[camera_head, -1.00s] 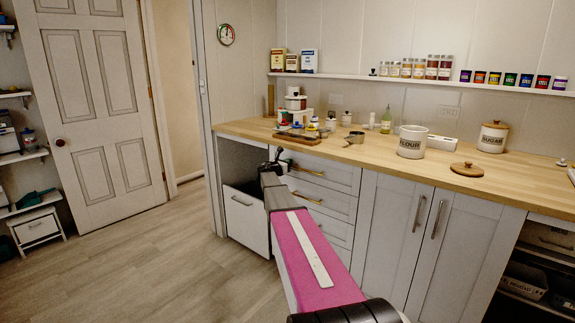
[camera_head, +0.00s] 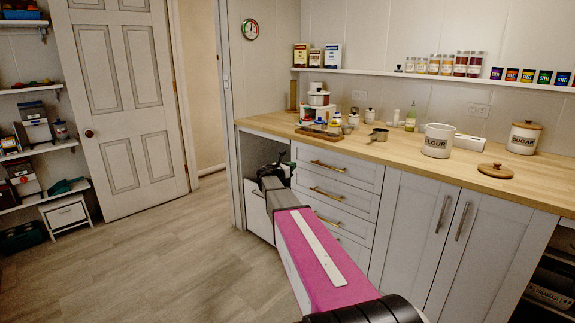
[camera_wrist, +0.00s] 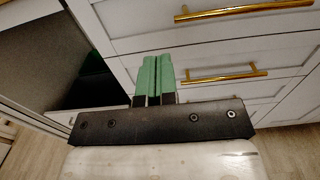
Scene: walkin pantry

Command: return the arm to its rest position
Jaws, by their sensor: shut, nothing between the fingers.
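My arm (camera_head: 318,258) reaches forward from the bottom of the head view toward the counter front, beside the drawers. My gripper shows in the wrist view (camera_wrist: 157,75) as two green fingertips pressed together, with nothing between them. In the head view the end of the arm hides most of the gripper. The gripper is in front of white drawers with brass handles (camera_wrist: 222,75), and I cannot tell the exact gap.
The wooden counter (camera_head: 400,150) holds a flour canister (camera_head: 437,142), its wooden lid (camera_head: 495,171) and a sugar canister (camera_head: 523,138). A white bin front (camera_head: 257,212) stands in the bay left of the drawers. The floor (camera_head: 150,260) at left is clear.

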